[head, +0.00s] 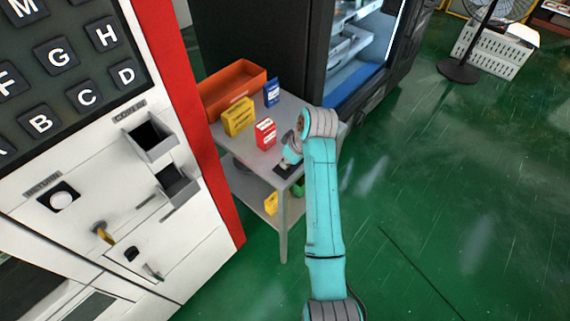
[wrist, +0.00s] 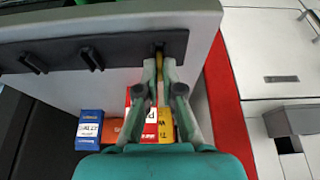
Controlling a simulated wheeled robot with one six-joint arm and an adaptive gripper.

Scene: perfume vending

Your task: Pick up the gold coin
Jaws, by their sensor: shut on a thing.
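The gold coin (wrist: 158,52) shows in the wrist view as a narrow gold edge at the right end of a black strip-shaped holder (wrist: 125,50). My gripper (wrist: 160,65) is shut on the coin, with a fingertip on each side of it. Most of the coin is hidden by the fingers, and I cannot tell whether it is clear of the holder. In the head view, my gripper (head: 286,163) is at the near right part of the grey table, over the black holder (head: 283,171). The coin cannot be made out there.
The grey table (head: 245,152) carries a red box (head: 265,134), a yellow box (head: 238,116), a blue box (head: 271,93) and an orange bin (head: 225,90). A vending machine (head: 85,190) stands left.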

